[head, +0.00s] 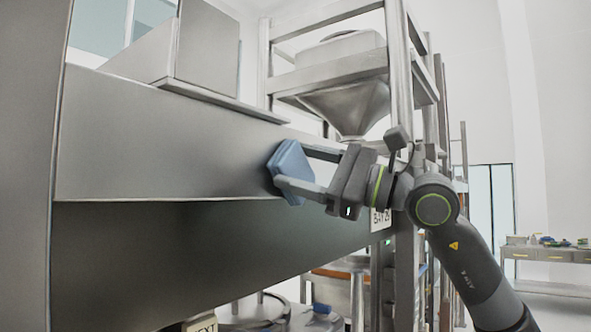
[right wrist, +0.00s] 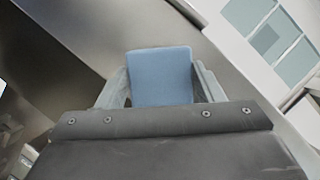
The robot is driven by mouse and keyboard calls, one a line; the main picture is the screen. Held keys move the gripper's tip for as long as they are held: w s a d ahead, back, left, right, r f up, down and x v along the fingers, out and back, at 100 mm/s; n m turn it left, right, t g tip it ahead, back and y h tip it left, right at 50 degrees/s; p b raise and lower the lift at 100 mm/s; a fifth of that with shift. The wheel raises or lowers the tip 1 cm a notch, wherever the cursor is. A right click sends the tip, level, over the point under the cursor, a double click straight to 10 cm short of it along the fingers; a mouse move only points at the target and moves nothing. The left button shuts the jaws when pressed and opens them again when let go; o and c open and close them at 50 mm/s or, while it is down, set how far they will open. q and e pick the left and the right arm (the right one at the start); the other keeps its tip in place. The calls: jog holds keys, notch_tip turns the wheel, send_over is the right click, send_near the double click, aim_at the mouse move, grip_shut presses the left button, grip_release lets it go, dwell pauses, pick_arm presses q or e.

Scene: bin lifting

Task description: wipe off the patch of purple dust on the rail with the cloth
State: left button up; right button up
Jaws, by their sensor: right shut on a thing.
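The cloth (head: 290,170) is a folded blue pad held between the fingers of my right gripper (head: 295,168), which is shut on it. It also shows in the right wrist view (right wrist: 160,75), between the two grey fingers. In the head view the cloth is at or very near the face of the wide grey metal rail (head: 170,150), toward its right end. I cannot tell whether it touches. No purple dust shows on the visible part of the rail; the cloth and gripper cover a small part of it. My left gripper is not in view.
A metal frame (head: 397,60) with a hopper (head: 345,100) stands behind my right gripper. A metal box (head: 205,50) sits above the rail. Round equipment (head: 255,315) lies low beneath. A bench (head: 548,254) stands far right. Open room lies right of the frame.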

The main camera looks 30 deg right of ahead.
jog(key=shift+w+d, duration=0.2)
jog(key=shift+d, duration=0.55)
jog(key=shift+a, duration=0.1)
jog(key=shift+s+a+p, duration=0.35)
jog(key=shift+a, duration=0.6)
jog(key=shift+s+a+p, duration=0.3)
jog(key=shift+a, duration=0.6)
jog(key=shift+s+d+f+b, duration=0.15)
jog(key=shift+s+b, duration=0.1)
jog(key=shift+b, duration=0.35)
jog(key=s+b, duration=0.1)
jog(key=s+d+b, duration=0.1)
jog(key=s, duration=0.1)
jog(key=s+b, duration=0.1)
jog(key=shift+s+d, duration=0.4)
